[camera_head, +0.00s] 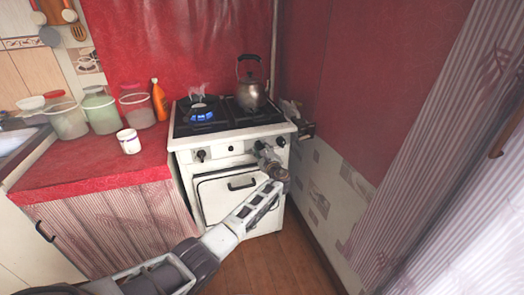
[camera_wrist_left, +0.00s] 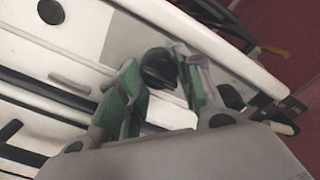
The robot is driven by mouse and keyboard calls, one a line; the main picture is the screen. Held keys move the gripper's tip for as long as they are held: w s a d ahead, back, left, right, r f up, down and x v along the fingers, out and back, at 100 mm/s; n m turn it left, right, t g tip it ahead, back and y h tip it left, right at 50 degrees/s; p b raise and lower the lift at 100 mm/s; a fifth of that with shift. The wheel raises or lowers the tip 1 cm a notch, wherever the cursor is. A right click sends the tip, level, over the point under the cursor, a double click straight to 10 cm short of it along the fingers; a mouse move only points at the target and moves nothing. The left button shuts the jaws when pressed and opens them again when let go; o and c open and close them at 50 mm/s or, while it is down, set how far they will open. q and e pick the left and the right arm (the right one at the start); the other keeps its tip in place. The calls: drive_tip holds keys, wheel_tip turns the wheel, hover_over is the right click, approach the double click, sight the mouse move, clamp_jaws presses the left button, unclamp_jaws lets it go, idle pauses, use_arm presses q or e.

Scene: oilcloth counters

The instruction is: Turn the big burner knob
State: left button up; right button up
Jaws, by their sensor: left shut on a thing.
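The white stove (camera_head: 222,181) has a row of dark knobs along its front panel. My left gripper (camera_head: 262,150) is at the right part of this panel. In the left wrist view, a round black knob (camera_wrist_left: 158,68) sits between the green-padded fingers of my left gripper (camera_wrist_left: 162,82), which is shut on it. Another dark knob (camera_wrist_left: 50,11) shows at the upper left there. My right gripper is not in view.
A blue flame (camera_head: 201,114) burns on the left burner. A metal kettle (camera_head: 251,95) stands at the back right of the stove top. The red counter (camera_head: 85,172) holds tubs, an orange bottle (camera_head: 159,100) and a white cup (camera_head: 128,141). A wall is close on the right.

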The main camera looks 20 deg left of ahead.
use_arm(q)
drive_tip(key=o, duration=1)
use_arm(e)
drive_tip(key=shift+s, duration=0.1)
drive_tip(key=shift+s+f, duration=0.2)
use_arm(q)
drive_tip(key=shift+s+d, duration=0.1)
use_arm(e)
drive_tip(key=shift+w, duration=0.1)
use_arm(q)
drive_tip(key=shift+v, duration=5.85)
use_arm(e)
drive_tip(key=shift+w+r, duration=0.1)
